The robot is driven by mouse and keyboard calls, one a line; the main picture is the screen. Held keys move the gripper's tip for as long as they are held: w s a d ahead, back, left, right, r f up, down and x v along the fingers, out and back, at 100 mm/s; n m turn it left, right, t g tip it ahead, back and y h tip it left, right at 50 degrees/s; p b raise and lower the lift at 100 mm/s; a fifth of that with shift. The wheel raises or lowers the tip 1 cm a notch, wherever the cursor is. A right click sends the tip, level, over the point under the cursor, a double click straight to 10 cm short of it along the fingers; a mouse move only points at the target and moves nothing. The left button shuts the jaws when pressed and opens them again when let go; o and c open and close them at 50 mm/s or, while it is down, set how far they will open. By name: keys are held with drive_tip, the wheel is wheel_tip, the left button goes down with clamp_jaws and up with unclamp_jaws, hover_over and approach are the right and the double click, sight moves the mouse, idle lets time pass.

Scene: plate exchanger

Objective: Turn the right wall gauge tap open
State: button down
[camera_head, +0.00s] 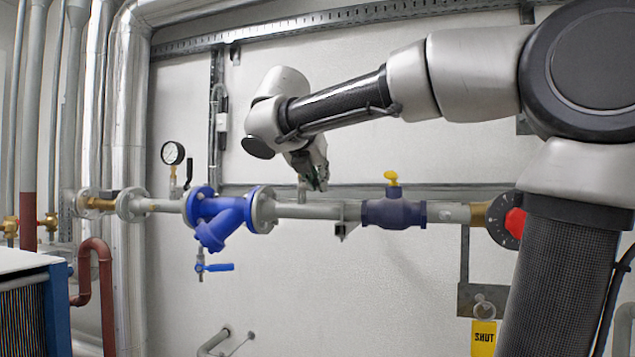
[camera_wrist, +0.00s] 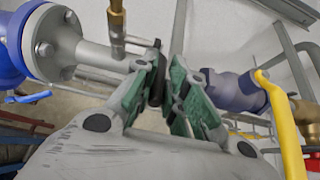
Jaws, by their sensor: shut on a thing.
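My gripper (camera_head: 318,178) is in front of the wall pipe, between the blue strainer and the dark blue valve. In the wrist view its green-padded fingers (camera_wrist: 171,92) are shut on a dark tap lever (camera_wrist: 156,88). The lever is beside a brass gauge fitting (camera_wrist: 116,28), which rises from the grey pipe. In the head view a short stub (camera_head: 302,192) shows under the gripper, and my arm hides the gauge above it. The lever's full angle is partly hidden by the fingers.
A left gauge (camera_head: 173,153) with its own black lever (camera_head: 188,170) stands left of the blue strainer (camera_head: 220,215). A yellow handle (camera_head: 392,178) tops the dark blue valve (camera_head: 394,213), and looms close at right in the wrist view (camera_wrist: 284,125). A red knob (camera_head: 515,222) is further right.

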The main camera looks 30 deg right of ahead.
drive_tip(key=r+g+y, duration=0.1)
drive_tip(key=w+r+g+y, duration=0.1)
drive_tip(key=shift+d+g, duration=0.3)
drive_tip(key=shift+d, duration=0.1)
drive_tip(key=shift+w+d+r+g+y, duration=0.3)
drive_tip(key=shift+r+g+y, duration=0.1)
drive_tip(key=shift+g+y, duration=0.25)
drive_tip(key=shift+w+d+r+g+y, duration=0.2)
drive_tip(key=shift+d+r+g+y, duration=0.15)
drive_tip(key=shift+g+y, duration=0.3)
drive_tip(key=shift+r, duration=0.1)
drive_tip(key=c, duration=1.4)
unclamp_jaws()
drive_tip(key=shift+c, duration=0.2)
drive_tip(key=v, duration=0.7)
drive_tip(key=shift+r, duration=0.25)
drive_tip(key=shift+c, duration=0.4)
